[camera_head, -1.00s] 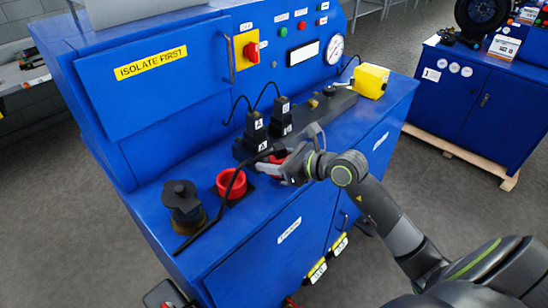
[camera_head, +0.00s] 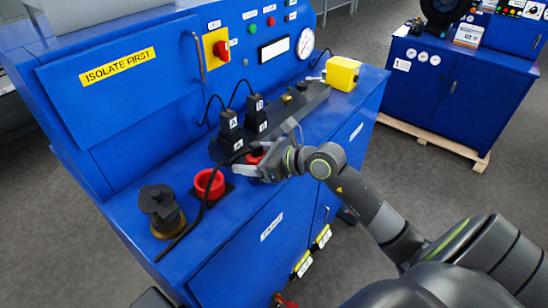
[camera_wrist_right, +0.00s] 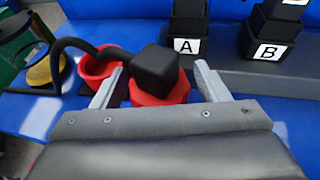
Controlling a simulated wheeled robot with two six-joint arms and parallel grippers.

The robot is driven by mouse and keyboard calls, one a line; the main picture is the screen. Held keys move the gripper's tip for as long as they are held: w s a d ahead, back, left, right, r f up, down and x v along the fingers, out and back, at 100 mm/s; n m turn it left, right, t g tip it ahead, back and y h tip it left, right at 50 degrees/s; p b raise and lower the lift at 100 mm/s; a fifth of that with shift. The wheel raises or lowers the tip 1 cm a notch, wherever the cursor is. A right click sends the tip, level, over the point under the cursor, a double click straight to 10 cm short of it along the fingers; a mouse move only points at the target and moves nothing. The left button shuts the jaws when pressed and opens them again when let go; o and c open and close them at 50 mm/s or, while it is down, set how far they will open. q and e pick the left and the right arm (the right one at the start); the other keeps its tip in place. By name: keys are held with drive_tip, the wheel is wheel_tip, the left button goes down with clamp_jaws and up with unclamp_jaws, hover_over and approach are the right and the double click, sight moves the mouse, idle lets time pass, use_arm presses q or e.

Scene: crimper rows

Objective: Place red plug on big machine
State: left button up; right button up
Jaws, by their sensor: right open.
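The red plug (camera_head: 255,155) has a red round lower part and a black block on top, with a black cable running off to the left. It stands on the ledge of the big blue machine (camera_head: 235,205). In the wrist view its black top (camera_wrist_right: 155,70) sits over the red part (camera_wrist_right: 168,94). My right gripper (camera_head: 268,152) is at the plug, its two fingers apart on either side. In the wrist view the open fingers (camera_wrist_right: 160,66) flank the plug, with a gap visible on the right. What lies under the plug is hidden. My left gripper is out of view.
An empty red cup-like socket (camera_head: 208,185) is left of the plug, then a black cylindrical fitting (camera_head: 162,207). Black plugs marked A (camera_head: 230,128) and B (camera_head: 256,115) stand behind. A yellow box (camera_head: 342,73) is at the ledge's far end. Another blue cabinet (camera_head: 450,95) stands apart at right.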

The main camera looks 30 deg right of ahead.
drive_tip(key=v, duration=1.1)
drive_tip(key=shift+s, duration=0.2)
drive_tip(key=shift+d+r, duration=0.1)
drive_tip(key=shift+d, duration=0.05)
